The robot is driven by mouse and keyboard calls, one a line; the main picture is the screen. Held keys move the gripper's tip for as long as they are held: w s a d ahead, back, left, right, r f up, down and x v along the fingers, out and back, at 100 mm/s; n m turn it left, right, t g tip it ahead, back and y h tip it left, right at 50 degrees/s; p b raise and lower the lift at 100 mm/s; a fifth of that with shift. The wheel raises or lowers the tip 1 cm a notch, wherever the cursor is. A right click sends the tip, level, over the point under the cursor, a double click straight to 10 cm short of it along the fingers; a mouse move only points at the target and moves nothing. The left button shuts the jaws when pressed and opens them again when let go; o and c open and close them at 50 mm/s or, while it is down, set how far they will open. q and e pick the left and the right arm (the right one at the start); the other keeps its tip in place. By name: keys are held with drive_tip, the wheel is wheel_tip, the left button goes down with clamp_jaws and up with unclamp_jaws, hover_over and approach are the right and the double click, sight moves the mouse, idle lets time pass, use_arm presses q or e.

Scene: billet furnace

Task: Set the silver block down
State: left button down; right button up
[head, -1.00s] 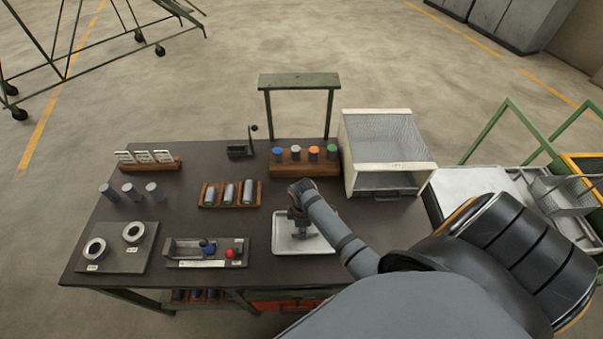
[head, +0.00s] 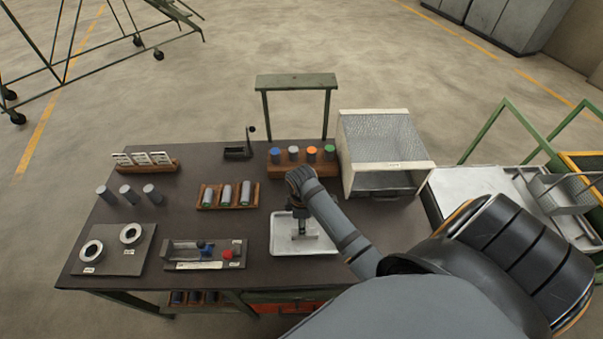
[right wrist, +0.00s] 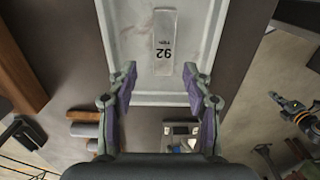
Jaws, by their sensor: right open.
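A flat silver block (right wrist: 165,28) marked "92" lies in the pale metal tray, seen in the right wrist view. The tray (right wrist: 127,35) also shows in the head view (head: 282,244) at the front of the dark table. My right gripper (right wrist: 162,82) is open and empty; its two fingers are apart, beside the near end of the block and not touching it. In the head view my right gripper (head: 299,230) is above the tray and hides the block. My left gripper is not in view.
Left of the tray is a fixture with red and blue knobs (head: 205,264). Behind are a wooden rack of grey cylinders (head: 228,207) and a rack with coloured tops (head: 303,171). A mesh-topped furnace box (head: 390,165) stands back right. A green overhead frame (head: 297,82) rises behind.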

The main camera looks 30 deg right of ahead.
wheel_tip(320, 180, up, 6)
drive_tip(key=shift+r+b, duration=0.15)
drive_tip(key=shift+b, duration=0.2)
drive_tip(key=shift+s, duration=0.1)
